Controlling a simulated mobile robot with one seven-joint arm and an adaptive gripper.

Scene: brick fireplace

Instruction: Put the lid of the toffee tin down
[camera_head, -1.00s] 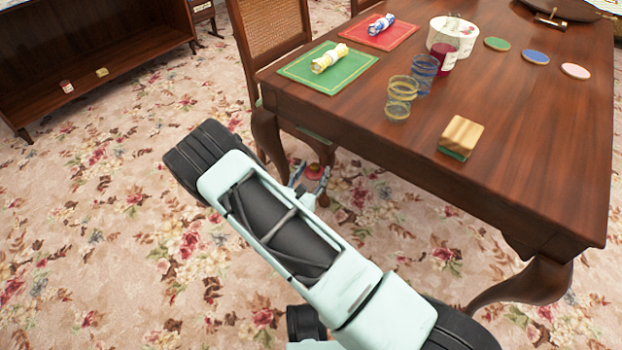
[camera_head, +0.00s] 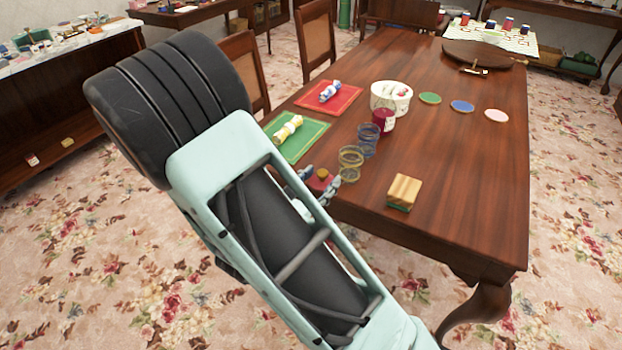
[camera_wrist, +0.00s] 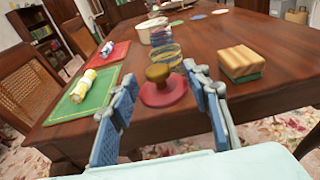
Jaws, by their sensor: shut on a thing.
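The lid (camera_head: 317,183), a red disc with a brown knob, is between the fingers of my gripper (camera_head: 318,184). It also shows in the wrist view (camera_wrist: 165,95), level and knob up. My gripper (camera_wrist: 160,98) is shut on it, near the front left edge of the wooden table (camera_head: 460,160). I cannot tell whether the lid touches the table top. A dark red tin or jar (camera_head: 383,120) stands on the table beside a white round tub (camera_head: 391,95); I cannot tell which thing is the toffee tin.
Two glass tumblers, yellowish (camera_head: 350,163) and blue (camera_head: 368,140), stand close beyond the lid. A wood-and-green block (camera_head: 404,191) is to the right. Green (camera_head: 300,142) and red (camera_head: 329,96) mats hold rolled napkins. The table's right front part is bare.

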